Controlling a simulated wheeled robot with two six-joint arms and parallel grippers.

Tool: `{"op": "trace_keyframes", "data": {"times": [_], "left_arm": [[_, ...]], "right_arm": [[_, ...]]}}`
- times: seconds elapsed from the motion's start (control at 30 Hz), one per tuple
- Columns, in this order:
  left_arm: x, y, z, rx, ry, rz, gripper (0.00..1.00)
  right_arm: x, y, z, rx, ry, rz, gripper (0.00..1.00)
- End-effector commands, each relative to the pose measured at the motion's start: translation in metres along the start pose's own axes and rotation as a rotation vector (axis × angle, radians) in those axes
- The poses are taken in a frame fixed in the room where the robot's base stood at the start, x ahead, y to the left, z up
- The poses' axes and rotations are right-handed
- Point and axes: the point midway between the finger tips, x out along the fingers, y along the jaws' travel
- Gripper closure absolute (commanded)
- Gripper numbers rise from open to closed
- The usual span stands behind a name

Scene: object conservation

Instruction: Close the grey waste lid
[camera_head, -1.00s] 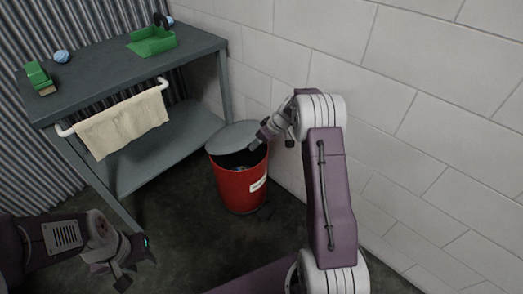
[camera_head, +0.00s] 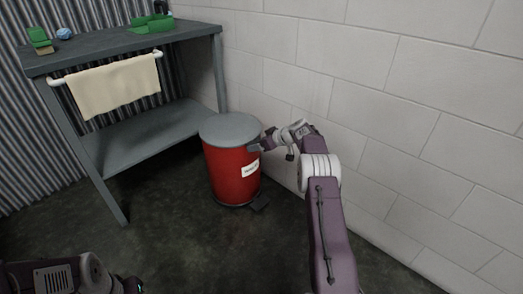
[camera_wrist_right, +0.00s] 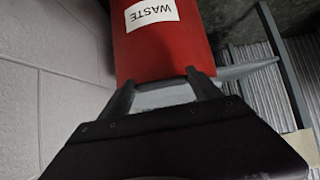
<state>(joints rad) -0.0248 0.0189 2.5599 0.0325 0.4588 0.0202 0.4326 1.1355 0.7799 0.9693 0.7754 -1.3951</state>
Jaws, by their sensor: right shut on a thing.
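The red waste bin (camera_head: 232,178) stands on the floor beside the workbench, with a white label on its front. The grey waste lid (camera_head: 230,128) lies flat across the bin's top, and no opening shows. My right gripper (camera_head: 260,143) is at the right edge of the lid. In the right wrist view my right gripper (camera_wrist_right: 162,84) is shut on the grey lid (camera_wrist_right: 163,97), whose grey part shows between the fingers against the red bin (camera_wrist_right: 160,45). My left gripper (camera_head: 132,287) is at the bottom left, mostly cut off by the frame, far from the bin.
A grey workbench (camera_head: 110,47) stands left of the bin, with a cream towel (camera_head: 116,85) on its rail and green items (camera_head: 152,24) on top. A white block wall (camera_head: 400,100) is close on the right.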

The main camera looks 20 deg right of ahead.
Motion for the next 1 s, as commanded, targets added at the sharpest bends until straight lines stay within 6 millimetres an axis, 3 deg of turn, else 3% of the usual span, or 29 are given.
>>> {"op": "trace_keyframes", "data": {"times": [0.03, 0.53, 0.57, 0.6, 1.0], "left_arm": [[0.0043, -0.0001, 0.0004, 0.0, 0.0, 0.0, 0.65], [0.0061, -0.0001, 0.0006, 0.0, 0.0, 0.0, 0.65], [0.0061, -0.0001, 0.0006, 0.0, 0.0, 0.0, 0.65], [0.0061, -0.0001, 0.0006, 0.0, 0.0, 0.0, 0.65], [0.0031, -0.0001, 0.0003, 0.0, 0.0, 0.0, 0.65]], "right_arm": [[0.0081, -0.0004, 0.012, 0.005, -0.012, -0.005, 1.0], [0.0125, -0.0002, 0.0147, 0.008, -0.012, -0.009, 1.0], [0.0125, -0.0003, 0.0147, 0.008, -0.011, -0.009, 0.19], [0.0123, -0.0003, 0.0142, 0.008, -0.011, -0.009, 0.08], [0.0041, 0.0014, 0.0074, 0.005, -0.002, -0.004, 0.05]]}}
